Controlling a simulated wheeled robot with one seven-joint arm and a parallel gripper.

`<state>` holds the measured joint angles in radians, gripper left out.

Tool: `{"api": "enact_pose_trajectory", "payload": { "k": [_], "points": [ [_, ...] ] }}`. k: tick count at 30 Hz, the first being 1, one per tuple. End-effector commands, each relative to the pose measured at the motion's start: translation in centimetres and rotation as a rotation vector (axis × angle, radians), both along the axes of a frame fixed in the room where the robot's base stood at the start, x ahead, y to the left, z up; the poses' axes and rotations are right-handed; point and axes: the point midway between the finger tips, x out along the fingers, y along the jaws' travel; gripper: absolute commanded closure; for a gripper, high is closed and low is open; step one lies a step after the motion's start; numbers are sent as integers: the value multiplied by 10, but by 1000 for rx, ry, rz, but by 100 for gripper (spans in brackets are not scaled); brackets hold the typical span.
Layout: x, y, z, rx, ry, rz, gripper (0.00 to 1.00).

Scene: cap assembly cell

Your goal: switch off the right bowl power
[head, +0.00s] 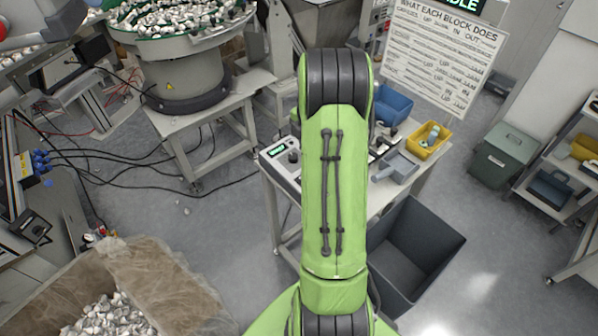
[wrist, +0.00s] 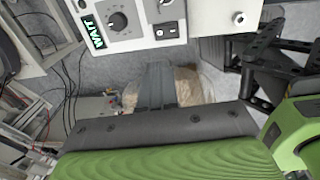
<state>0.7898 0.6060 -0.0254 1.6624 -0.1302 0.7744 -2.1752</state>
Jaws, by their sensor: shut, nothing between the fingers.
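The pale control box (head: 285,168) stands on the table's left part in the head view, partly hidden behind my arm. In the wrist view its panel (wrist: 140,33) fills the top, with a green display reading WAIT (wrist: 92,32), a round dark knob (wrist: 117,21) and a small black-and-white rocker switch (wrist: 167,30). Another switch is cut off above it. I cannot read labels saying which switch serves the right bowl. My gripper (wrist: 157,66) is shut and empty, its grey fingers pointing up at the panel's lower edge. Contact cannot be told. The head view hides the gripper.
A green-rimmed bowl feeder (head: 185,50) full of pale parts stands at back left. A dark open crate (head: 415,250) is on the floor.

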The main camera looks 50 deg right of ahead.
Motion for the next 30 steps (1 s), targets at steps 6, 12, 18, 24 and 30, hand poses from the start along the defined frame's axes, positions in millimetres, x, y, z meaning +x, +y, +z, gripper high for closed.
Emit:
{"api": "enact_pose_trajectory", "payload": {
  "k": [6, 12, 18, 24, 30],
  "points": [
    [3, 1, -28, 5, 4, -1, 100],
    [8, 1, -73, 5, 3, 0, 100],
    [13, 0, -114, 4, 3, -2, 100],
    [16, -1, -136, 2, 2, -2, 100],
    [17, -1, -139, 0, 0, -1, 100]
  ]
}}
